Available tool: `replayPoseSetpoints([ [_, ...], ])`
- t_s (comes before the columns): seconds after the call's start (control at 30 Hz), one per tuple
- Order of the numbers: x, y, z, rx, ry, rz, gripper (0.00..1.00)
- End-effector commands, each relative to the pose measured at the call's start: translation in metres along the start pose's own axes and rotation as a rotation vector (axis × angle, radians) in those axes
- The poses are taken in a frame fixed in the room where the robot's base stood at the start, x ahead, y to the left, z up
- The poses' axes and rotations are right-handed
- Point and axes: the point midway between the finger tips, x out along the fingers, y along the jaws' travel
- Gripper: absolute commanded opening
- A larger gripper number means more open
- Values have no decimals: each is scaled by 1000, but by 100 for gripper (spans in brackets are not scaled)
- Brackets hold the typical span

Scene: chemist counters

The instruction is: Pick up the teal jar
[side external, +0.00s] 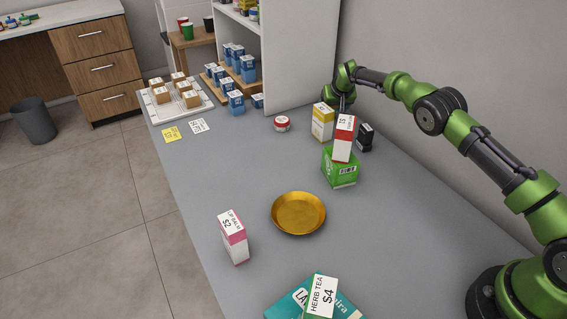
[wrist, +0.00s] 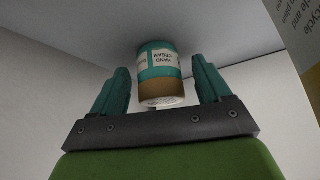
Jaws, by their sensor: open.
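The teal jar (wrist: 157,62), with a white "hand cream" label and a brown band, shows in the wrist view in the gap between my fingers. It meets the grey surface at the top of that picture. My gripper (wrist: 161,74) is open, one finger on each side of the jar, with a visible gap on both sides. I cannot tell how deep the jar sits between the fingers. In the side view the end of my arm reaches down at the far right of the counter, behind the boxes. The jar does not show there; its place is hidden.
Beside my gripper in the side view stand a yellow-and-white box (side external: 322,122), a red-and-white box (side external: 343,140) on a green box (side external: 340,168), and a black box (side external: 365,137). A red-lidded jar (side external: 282,123) and gold dish (side external: 298,213) are nearby.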

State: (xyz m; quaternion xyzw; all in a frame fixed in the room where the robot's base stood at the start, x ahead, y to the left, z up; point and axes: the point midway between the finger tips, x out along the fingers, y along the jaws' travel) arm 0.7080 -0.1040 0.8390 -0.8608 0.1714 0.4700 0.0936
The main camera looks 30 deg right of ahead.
Motion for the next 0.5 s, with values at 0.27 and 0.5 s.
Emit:
replayPoseSetpoints([
  [0.27,6,0,0,-1,0,0,77],
  [0.5,5,0,0,-1,0,0,56],
])
